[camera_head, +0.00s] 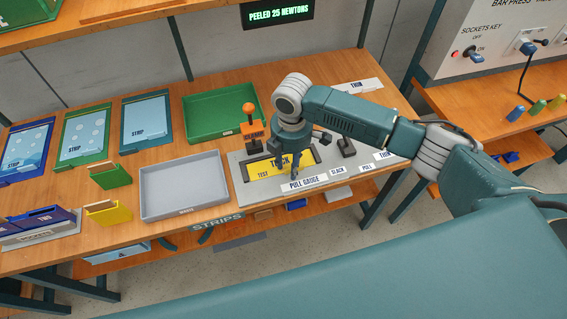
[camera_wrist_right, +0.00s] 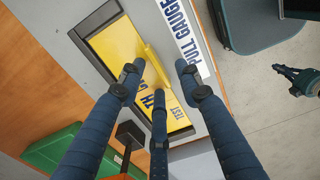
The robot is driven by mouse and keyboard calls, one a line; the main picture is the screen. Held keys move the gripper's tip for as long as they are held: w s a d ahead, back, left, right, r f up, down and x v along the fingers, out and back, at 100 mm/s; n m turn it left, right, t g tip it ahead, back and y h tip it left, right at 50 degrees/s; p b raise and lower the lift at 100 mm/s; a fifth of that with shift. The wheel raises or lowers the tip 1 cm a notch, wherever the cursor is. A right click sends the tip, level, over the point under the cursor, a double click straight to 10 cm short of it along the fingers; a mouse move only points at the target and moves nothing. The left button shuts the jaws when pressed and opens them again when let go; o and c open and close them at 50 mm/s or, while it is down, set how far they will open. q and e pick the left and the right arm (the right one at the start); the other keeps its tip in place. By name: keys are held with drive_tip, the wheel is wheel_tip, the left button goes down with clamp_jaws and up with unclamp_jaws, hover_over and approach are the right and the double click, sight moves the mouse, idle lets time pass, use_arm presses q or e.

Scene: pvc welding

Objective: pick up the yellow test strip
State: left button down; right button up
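The yellow test strip (camera_wrist_right: 153,64) shows in the right wrist view as a narrow raised yellow piece over a yellow panel (camera_wrist_right: 113,44) with blue lettering. In the head view the panel (camera_head: 262,168) lies in the grey pull gauge plate (camera_head: 240,190), partly hidden by my arm. My right gripper (camera_wrist_right: 158,80) is open above the panel, its dark fingers spread around the raised strip. I cannot tell whether they touch it. A dark claw-like part (camera_wrist_right: 300,80), apparently my left gripper, shows at the right edge of the right wrist view, too small to read.
An orange clamp knob (camera_head: 249,108) stands behind the panel, and a black lever (camera_head: 346,145) stands to its right. A green tray (camera_head: 222,96) and an empty grey tray (camera_head: 146,210) lie to the left. A display (camera_head: 278,13) reads "PEELED 25 NEWTONS".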

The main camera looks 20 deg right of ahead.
drive_tip(key=shift+c, duration=0.3)
clamp_jaws()
wheel_tip(320, 180, up, 21)
drive_tip(key=shift+r, duration=0.15)
idle(0.9)
drive_tip(key=shift+r, duration=0.1)
